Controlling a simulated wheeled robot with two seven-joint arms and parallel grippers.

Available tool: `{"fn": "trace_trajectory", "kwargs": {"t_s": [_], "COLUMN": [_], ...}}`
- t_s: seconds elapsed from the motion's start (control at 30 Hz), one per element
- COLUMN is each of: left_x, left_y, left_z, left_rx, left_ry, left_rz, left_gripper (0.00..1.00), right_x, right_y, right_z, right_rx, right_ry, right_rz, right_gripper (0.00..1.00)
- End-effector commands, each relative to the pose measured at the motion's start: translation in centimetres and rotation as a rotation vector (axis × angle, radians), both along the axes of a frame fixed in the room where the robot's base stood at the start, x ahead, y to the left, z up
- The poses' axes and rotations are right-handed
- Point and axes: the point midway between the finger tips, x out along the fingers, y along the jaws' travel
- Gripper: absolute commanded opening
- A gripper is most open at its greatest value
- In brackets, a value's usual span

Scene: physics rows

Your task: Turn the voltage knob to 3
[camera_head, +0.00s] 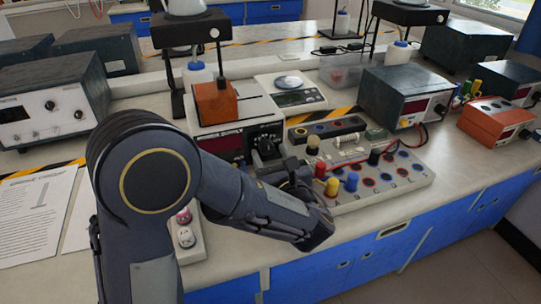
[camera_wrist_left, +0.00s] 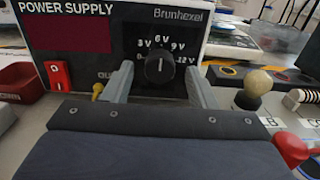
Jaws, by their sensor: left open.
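The power supply (camera_head: 222,142) stands on the bench, a dark-faced box with a red display. Its black voltage knob (camera_head: 266,147) is at the right of its front. In the left wrist view the knob (camera_wrist_left: 159,69) sits below a dial marked 3V, 6V, 9V and 12V. A pale mark on the knob seems to point roughly up towards 6V. My left gripper (camera_wrist_left: 158,76) is open, with one finger on each side of the knob; gaps show, and contact cannot be told. In the head view my left arm partly hides the gripper. My right gripper is not in view.
A circuit board (camera_head: 400,172) with coloured terminals lies right of the power supply. A red switch (camera_wrist_left: 57,75) is on the supply's front, and a dark red tray (camera_wrist_left: 20,82) stands left. An orange block (camera_head: 214,102) sits on top. A paper sheet (camera_head: 35,215) lies at left.

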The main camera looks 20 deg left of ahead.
Motion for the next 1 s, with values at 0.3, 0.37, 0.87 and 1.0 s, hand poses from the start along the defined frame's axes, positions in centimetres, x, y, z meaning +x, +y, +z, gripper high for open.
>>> {"fn": "trace_trajectory", "kwargs": {"t_s": [0.3, 0.37, 0.87, 1.0], "left_x": [0.43, 0.42, 0.39, 0.38], "left_y": [0.34, 0.33, 0.31, 0.31], "left_z": [0.02, 0.02, -0.08, -0.22], "left_rx": [0.0, -0.001, -0.012, -0.049], "left_ry": [0.0, -0.001, -0.008, -0.032], "left_rz": [0.001, 0.001, 0.001, 0.001], "left_gripper": [0.52, 0.47, 0.08, 0.08], "right_x": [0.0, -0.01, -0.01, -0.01], "right_y": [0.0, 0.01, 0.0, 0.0], "right_z": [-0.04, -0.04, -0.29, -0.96], "right_rx": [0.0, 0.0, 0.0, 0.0], "right_ry": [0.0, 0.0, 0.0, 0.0], "right_rz": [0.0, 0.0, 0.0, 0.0], "right_gripper": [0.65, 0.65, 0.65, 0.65]}}
